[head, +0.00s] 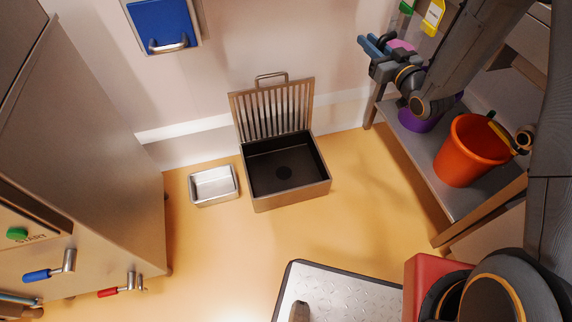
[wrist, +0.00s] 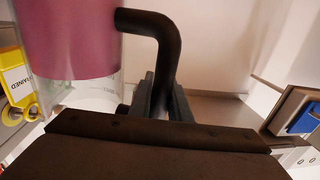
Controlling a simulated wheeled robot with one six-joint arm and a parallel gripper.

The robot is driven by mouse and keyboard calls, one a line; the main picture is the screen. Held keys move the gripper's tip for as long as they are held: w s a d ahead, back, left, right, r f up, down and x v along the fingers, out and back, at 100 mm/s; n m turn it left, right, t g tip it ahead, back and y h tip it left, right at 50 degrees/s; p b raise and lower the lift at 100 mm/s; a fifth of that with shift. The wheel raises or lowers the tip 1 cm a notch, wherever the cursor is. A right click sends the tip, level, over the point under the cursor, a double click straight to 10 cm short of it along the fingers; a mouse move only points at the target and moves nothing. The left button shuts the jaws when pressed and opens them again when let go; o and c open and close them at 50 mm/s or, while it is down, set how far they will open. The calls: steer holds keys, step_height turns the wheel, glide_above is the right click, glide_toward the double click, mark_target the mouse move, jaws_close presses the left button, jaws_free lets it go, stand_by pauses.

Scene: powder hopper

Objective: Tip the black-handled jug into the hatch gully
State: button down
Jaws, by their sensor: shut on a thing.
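The black-handled jug (wrist: 70,45) fills the upper left of the wrist view, clear-walled with pink-purple contents. Its black handle (wrist: 168,40) runs down between the fingers of my gripper (wrist: 163,98), which is shut on it. In the head view my gripper (head: 373,46) is high at the upper right, with a pink part of the jug (head: 402,45) showing beside it. The rest of the jug is hidden there by my arm. The hatch gully (head: 258,196) is a dark open basin on the floor, left of and below my gripper. Its slatted grate (head: 273,106) stands raised at its back edge.
A small metal tray (head: 213,185) sits left of the gully. A shelf (head: 411,150) at right holds an orange bucket (head: 468,150) and a purple one (head: 420,118). A blue wall hatch (head: 162,27) is at upper left. A cabinet (head: 85,150) stands left. Floor before the gully is clear.

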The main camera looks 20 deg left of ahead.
steer(key=s+a+f+n+g+y+b, duration=0.1)
steer(key=a+f+n+g+y+b, duration=0.35)
steer(key=f+b, duration=0.45)
steer(key=a+f+n+g+y+b, duration=0.25)
steer(key=a+f+g+b, duration=0.35)
steer(key=f, duration=0.6)
steer(key=s+a+f+n+g+b, duration=0.1)
steer(key=s+f+n+g+b, duration=0.1)
steer(key=f+b, duration=0.4)
steer(key=s+a+f+n+g+b, duration=0.1)
steer(key=f+n+g+b, duration=0.2)
steer(key=f+b, duration=0.3)
steer(key=s+a+f+n+g+h+b, duration=0.1)
steer(key=f+g+b, duration=0.4)
steer(key=f, duration=0.7)
steer(key=shift+s+f+n+b, duration=0.35)
steer(key=shift+s+n+b, duration=0.45)
steer(key=shift+s, duration=0.05)
